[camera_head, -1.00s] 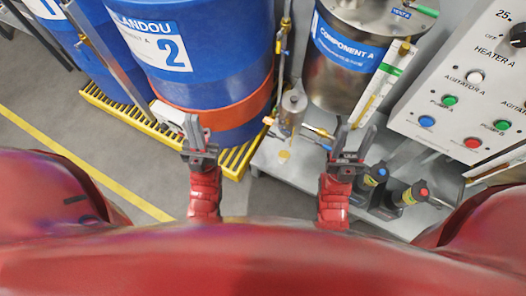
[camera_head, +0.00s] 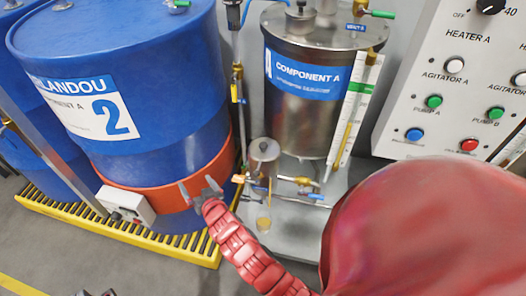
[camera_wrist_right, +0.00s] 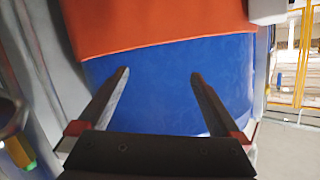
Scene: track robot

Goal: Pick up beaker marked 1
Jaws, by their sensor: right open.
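A small cup-like vessel with an amber top (camera_head: 263,224) stands on the grey platform below the steel tank; it may be a beaker, but no mark 1 is legible. My right gripper (camera_head: 198,187) is open and empty, left of that vessel and in front of the orange band of the blue drum. In the right wrist view, the right gripper's fingers (camera_wrist_right: 160,75) are apart, with the drum's blue side behind them. Only dark tips of what looks like my left gripper (camera_head: 95,293) show at the bottom edge; their opening is unclear.
The blue drum marked 2 (camera_head: 120,60) stands on a yellow grating (camera_head: 130,233). The steel Component A tank (camera_head: 305,110) has valves and pipes below it. A control panel (camera_head: 450,90) is at right. My red arm covers the lower right.

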